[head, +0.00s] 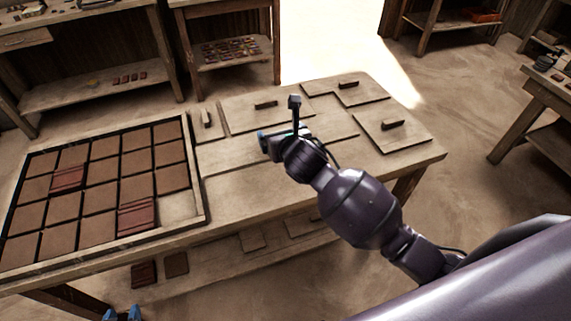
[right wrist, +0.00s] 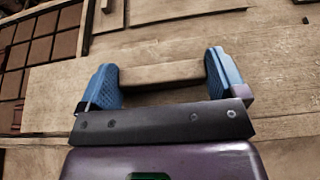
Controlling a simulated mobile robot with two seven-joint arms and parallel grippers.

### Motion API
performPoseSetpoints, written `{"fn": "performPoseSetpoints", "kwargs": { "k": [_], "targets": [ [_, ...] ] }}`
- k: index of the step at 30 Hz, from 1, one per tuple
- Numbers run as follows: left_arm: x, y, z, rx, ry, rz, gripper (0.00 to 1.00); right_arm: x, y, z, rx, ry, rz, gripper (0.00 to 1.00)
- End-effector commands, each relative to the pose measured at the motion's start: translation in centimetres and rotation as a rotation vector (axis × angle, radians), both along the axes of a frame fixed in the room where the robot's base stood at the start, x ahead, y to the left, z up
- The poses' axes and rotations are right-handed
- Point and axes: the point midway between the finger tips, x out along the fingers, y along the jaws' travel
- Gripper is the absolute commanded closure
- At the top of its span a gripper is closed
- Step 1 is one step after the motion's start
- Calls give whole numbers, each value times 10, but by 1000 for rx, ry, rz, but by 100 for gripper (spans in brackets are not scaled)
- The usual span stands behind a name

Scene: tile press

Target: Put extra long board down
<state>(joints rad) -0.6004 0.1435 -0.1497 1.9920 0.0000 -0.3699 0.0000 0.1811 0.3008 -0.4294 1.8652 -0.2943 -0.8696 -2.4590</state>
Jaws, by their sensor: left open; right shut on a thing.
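The extra long board (head: 235,172) is a flat pale wooden plank on the near part of the wooden table, right of the tile frame. In the right wrist view the board (right wrist: 55,95) stretches out to both sides under my gripper. My right gripper (right wrist: 160,76) is shut on its wooden handle (right wrist: 162,71), one blue finger at each end. It also shows from behind in the head view, where the arm hides part of the board. The board looks flat and level; whether it touches the tabletop I cannot tell. My left gripper (head: 122,315) is open at the bottom edge, mostly cut off.
A tile frame (head: 203,190) with brown tiles fills the table's left; one corner cell is bare. Handled boards lie behind: a small one (head: 202,134), a long one (head: 240,118), an angled one (head: 365,92) and a square one (head: 405,138). Shelves stand behind.

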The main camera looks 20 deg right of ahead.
Motion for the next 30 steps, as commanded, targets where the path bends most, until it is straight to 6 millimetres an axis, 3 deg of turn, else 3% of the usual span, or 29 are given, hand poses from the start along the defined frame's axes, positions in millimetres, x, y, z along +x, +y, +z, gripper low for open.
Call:
{"fn": "performPoseSetpoints", "kwargs": {
  "k": [1, 10, 30],
  "targets": [
    [-1, 0, -4, 0, 2, 0, 57, 0, 0, -14, 3, 4, -2, 44],
    [-3, 0, -20, 0, 12, 0, 57, 0, 0, -75, 5, 2, -2, 44],
    [-7, 0, -40, 0, 26, 1, 57, 0, 0, -139, 0, -2, 0, 44]
  ]
}}
